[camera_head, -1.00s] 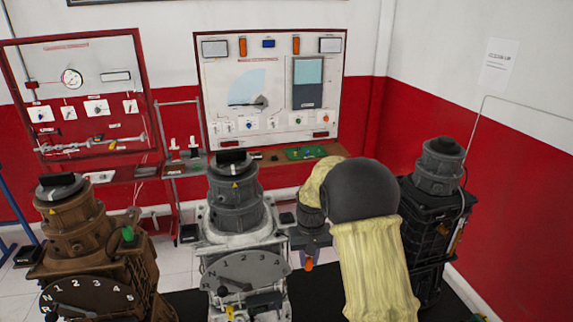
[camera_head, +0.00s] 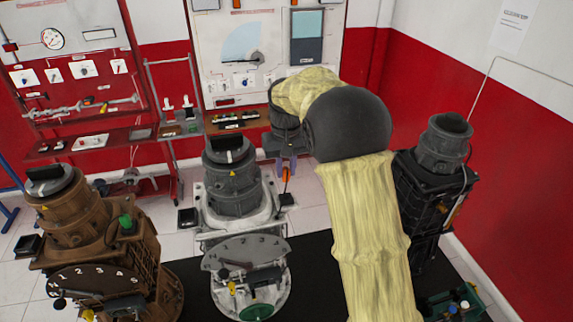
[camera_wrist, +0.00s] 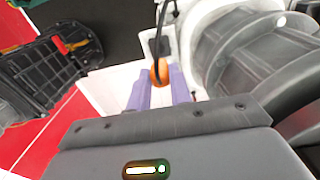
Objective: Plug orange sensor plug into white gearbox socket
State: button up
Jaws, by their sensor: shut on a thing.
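The orange sensor plug (camera_head: 286,174) hangs from a dark cable and shows in the wrist view (camera_wrist: 160,72) between two purple fingers. My gripper (camera_head: 288,163) is shut on it, behind and to the right of the white gearbox (camera_head: 213,236). The white gearbox has a grey bell-shaped top and a gear dial on its front. I cannot pick out the socket in either view. The plug looks apart from the housing.
A brown gearbox (camera_head: 85,235) with a green plug (camera_head: 127,223) stands at the left. A black gearbox (camera_head: 428,200) stands at the right, close to my arm. A green tray (camera_head: 437,304) is at the bottom right. Red test benches (camera_head: 90,150) line the back wall.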

aim_at(286, 181)
jog(key=shift+f, duration=0.1)
jog(key=shift+f+b, duration=1.25)
jog(key=shift+f, duration=0.25)
jog(key=shift+w+d+f+b, duration=0.1)
jog(key=shift+w+f+b, duration=0.15)
jog(key=shift+f+b, duration=0.65)
jog(key=shift+f, duration=0.35)
jog(key=shift+s+f, duration=0.1)
jog(key=shift+s, duration=0.2)
jog(key=shift+w, duration=0.2)
jog(key=shift+s, duration=0.1)
jog(key=shift+s, duration=0.1)
